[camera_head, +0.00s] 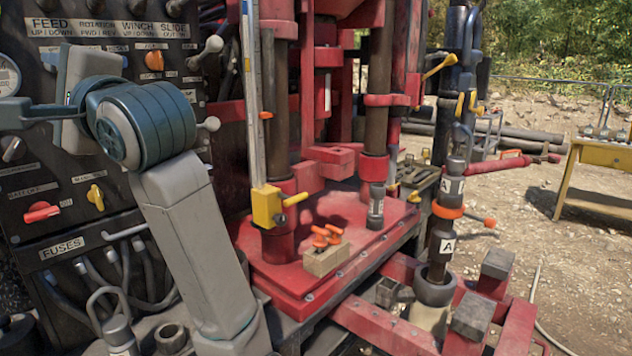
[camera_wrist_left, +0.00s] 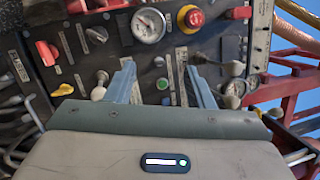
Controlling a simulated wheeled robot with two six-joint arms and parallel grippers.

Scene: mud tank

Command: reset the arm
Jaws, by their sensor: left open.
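My left arm rises in front of the control panel (camera_head: 55,165) in the head view, with its grey link and blue-grey joint in front. My left gripper (camera_wrist_left: 163,82) shows two blue-grey fingers spread wide in the left wrist view. Nothing is held between them. The panel (camera_wrist_left: 130,60) lies beyond the fingers, and a green button (camera_wrist_left: 163,84) shows in the gap. Whether a fingertip touches the panel or a lever is unclear. In the head view the arm hides part of the panel and the fingertips are hard to make out. My right gripper is not in view.
Silver-knobbed levers (camera_head: 209,47) stick out from the panel near my arm. A pressure gauge (camera_wrist_left: 148,25) and a red stop button (camera_wrist_left: 190,19) sit on it. The red rig (camera_head: 290,265) stands right of the arm. A yellow table (camera_head: 604,156) is farther right on open ground.

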